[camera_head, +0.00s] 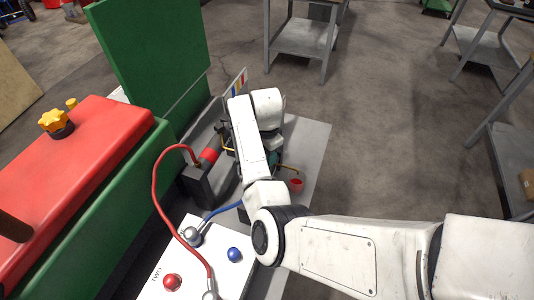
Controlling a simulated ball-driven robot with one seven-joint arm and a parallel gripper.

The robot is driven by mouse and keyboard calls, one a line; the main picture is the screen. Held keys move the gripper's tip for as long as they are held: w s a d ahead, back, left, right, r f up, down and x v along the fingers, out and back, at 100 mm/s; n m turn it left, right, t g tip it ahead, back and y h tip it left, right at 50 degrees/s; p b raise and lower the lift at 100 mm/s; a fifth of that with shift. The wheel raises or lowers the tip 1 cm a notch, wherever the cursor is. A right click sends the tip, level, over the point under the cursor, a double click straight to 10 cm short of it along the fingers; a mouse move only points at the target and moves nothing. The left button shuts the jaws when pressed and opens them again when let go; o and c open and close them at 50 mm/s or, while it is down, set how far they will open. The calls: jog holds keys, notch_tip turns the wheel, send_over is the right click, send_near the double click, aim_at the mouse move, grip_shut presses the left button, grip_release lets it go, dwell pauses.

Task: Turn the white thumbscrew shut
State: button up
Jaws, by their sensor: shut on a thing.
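My white arm reaches in from the lower right, and its forearm points up the picture to the wrist. My gripper (271,140) shows only as a dark part below the wrist, beside a small apparatus with yellow tubing (288,168). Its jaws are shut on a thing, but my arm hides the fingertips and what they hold. I cannot make out the white thumbscrew; it may be behind my wrist or forearm. A small red cup-like part (296,184) shows just right of my forearm.
A white box (185,262) with red and blue knobs stands in front, with red and blue cables. A dark block with a red end (198,182) is left of my forearm.

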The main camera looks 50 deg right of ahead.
jog(key=shift+m, duration=0.3)
jog(key=o, duration=1.1)
jog(key=shift+c, duration=0.2)
notch_tip(320, 180, up, 11)
jog(key=b, duration=0.1)
jog(key=shift+f, duration=0.1)
